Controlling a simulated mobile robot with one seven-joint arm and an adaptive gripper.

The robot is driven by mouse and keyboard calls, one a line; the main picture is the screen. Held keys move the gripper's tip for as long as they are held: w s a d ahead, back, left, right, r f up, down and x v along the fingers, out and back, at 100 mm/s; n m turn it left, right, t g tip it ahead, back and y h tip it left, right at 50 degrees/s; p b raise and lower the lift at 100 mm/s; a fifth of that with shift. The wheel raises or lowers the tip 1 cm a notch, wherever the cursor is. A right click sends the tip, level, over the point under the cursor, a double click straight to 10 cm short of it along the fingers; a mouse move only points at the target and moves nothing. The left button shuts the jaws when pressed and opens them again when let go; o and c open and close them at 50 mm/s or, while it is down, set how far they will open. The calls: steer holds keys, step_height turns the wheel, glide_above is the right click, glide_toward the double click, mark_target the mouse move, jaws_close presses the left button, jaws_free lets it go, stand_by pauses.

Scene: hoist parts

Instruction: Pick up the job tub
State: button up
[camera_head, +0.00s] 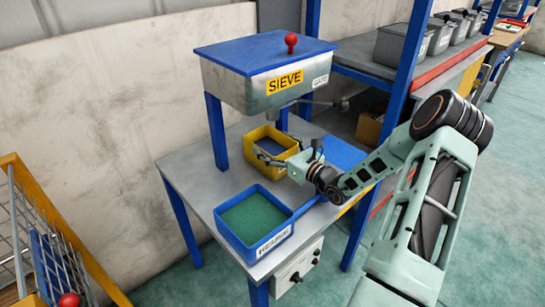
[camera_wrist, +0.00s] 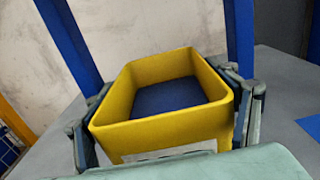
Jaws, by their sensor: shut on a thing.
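The job tub appears to be the yellow open-topped tub (camera_head: 262,142) on the grey table below the sieve box. In the wrist view the yellow tub (camera_wrist: 170,127) fills the middle, upright, with a dark blue inner floor and nothing visible in it. My gripper (camera_head: 283,160) reaches it from the right in the head view. In the wrist view one finger of my gripper (camera_wrist: 163,88) lies against each outer side of the tub, so it is shut on the tub. I cannot tell whether the tub's base touches the table.
The sieve box (camera_head: 262,85) with a blue lid and red knob stands on blue legs above the tub. A blue tray (camera_head: 234,243) with a green inside and white label sits at the table's (camera_head: 190,170) front. A yellow-framed wire cage (camera_head: 85,265) stands at the left.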

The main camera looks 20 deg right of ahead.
steer(key=c, duration=0.8)
steer(key=shift+r, duration=0.15)
steer(key=shift+c, duration=0.6)
